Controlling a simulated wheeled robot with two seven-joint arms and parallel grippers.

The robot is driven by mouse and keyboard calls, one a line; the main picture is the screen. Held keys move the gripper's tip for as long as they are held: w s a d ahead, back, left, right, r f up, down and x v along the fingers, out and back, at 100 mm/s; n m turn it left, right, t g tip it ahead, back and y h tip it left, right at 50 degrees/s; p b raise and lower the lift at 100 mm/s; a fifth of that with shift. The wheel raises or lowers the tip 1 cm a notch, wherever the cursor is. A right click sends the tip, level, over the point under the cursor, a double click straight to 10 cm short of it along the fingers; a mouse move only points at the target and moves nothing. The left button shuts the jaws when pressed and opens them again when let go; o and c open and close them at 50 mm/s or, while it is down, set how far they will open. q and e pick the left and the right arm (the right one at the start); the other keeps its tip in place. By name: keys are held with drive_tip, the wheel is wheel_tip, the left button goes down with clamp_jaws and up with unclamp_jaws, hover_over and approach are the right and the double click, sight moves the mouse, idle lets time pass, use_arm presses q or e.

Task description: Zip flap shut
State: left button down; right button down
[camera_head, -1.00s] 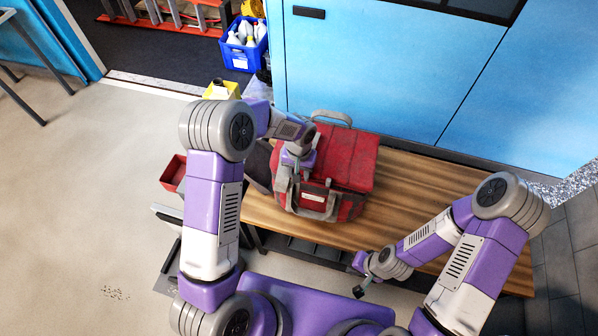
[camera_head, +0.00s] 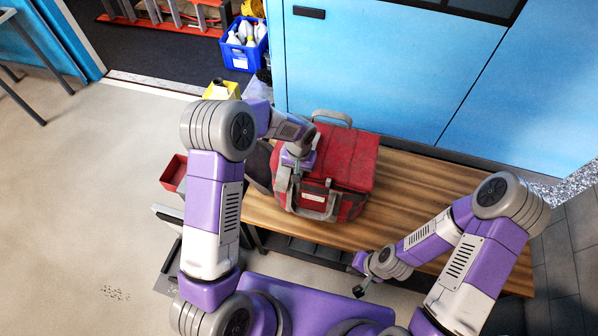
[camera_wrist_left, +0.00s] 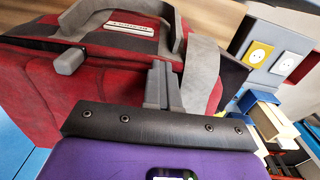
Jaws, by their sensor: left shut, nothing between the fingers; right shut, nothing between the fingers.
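A red tool bag (camera_head: 348,160) with grey straps stands on the wooden bench. Its red top flap looks to lie flat over the bag; I cannot tell how its edge meets the body. My left gripper (camera_head: 294,178) is over the bag's left end, its fingertips small and partly hidden. In the left wrist view its grey fingers (camera_wrist_left: 160,88) are together and empty, close against the red fabric (camera_wrist_left: 105,75) beside a grey strap (camera_wrist_left: 200,75). A small grey block (camera_wrist_left: 68,60) sits on the bag left of the fingers. My right gripper (camera_head: 359,291) is shut, low and away from the bag.
The wooden bench (camera_head: 420,190) is clear right of the bag. Blue cabinets (camera_head: 390,70) stand behind it. A red bin (camera_head: 174,173), a yellow bin (camera_head: 222,90) and a blue crate with bottles (camera_head: 244,52) are at the left and back. A back handle (camera_head: 332,116) rises from the bag.

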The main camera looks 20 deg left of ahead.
idle(0.9)
use_arm(q)
drive_tip(key=c, duration=1.1)
unclamp_jaws()
drive_tip(key=shift+o, duration=0.2)
wheel_tip(320, 180, up, 8)
drive_tip(key=shift+f, duration=0.2)
